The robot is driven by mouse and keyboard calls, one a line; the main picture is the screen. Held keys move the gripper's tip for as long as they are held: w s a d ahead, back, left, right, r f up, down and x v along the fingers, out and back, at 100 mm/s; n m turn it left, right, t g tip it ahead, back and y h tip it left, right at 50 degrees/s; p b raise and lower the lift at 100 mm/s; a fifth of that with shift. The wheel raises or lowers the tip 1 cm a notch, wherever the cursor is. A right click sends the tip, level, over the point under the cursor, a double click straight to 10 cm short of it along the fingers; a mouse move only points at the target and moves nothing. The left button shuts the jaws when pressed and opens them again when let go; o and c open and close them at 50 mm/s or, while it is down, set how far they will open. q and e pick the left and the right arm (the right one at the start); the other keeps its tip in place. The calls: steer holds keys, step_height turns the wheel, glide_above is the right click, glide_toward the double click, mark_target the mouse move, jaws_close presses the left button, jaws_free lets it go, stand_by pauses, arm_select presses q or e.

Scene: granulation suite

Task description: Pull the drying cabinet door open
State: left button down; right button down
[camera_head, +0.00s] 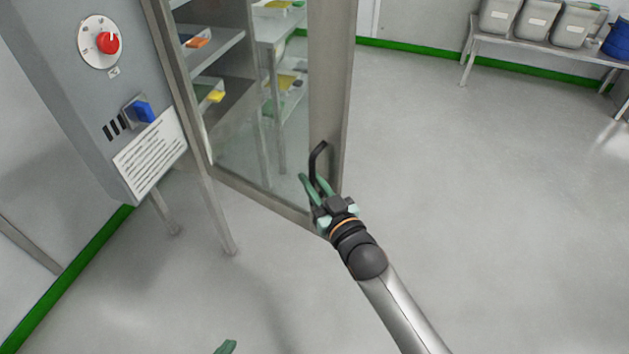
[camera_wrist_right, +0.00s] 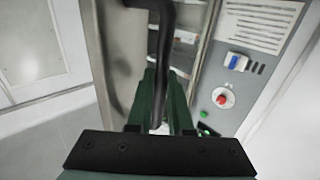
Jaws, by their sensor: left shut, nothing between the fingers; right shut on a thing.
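The drying cabinet door (camera_head: 331,85) is a glass panel in a metal frame. It stands swung out at an angle, and floor shows through its glass. Its black bar handle (camera_head: 316,160) is near the free edge. My right gripper (camera_head: 317,188) is shut on the handle, which also shows in the right wrist view (camera_wrist_right: 165,45) running down between the green fingers (camera_wrist_right: 160,105). Only a green fingertip of my left gripper (camera_head: 227,347) shows at the bottom edge of the head view, shut and empty, away from the door.
A grey control panel (camera_head: 75,60) with a red knob (camera_head: 108,43) and blue switch (camera_head: 144,111) stands left of the door. Shelves (camera_head: 215,50) hold coloured items. A bench (camera_head: 535,43) with grey bins is at the back right. The floor (camera_head: 480,200) to the right is clear.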

stand_by(0.4)
steer(key=c, duration=0.8)
jaws_free()
steer(key=shift+c, duration=0.2)
steer(key=shift+s, duration=0.1)
steer(key=v, duration=1.2)
steer(key=shift+s, duration=0.15)
steer(key=s+d+f+m+g+h+p, duration=0.1)
steer(key=s+d+f+g+h+p, duration=0.1)
steer(key=s+f, duration=0.5)
steer(key=s+d+f+m+g+h+p, duration=0.1)
steer(key=s+d+f+g+p, duration=0.3)
steer(key=s+f, duration=0.4)
steer(key=shift+d+g+h+p, duration=0.3)
steer(key=shift+d+g+h, duration=0.45)
steer(key=shift+d, duration=0.45)
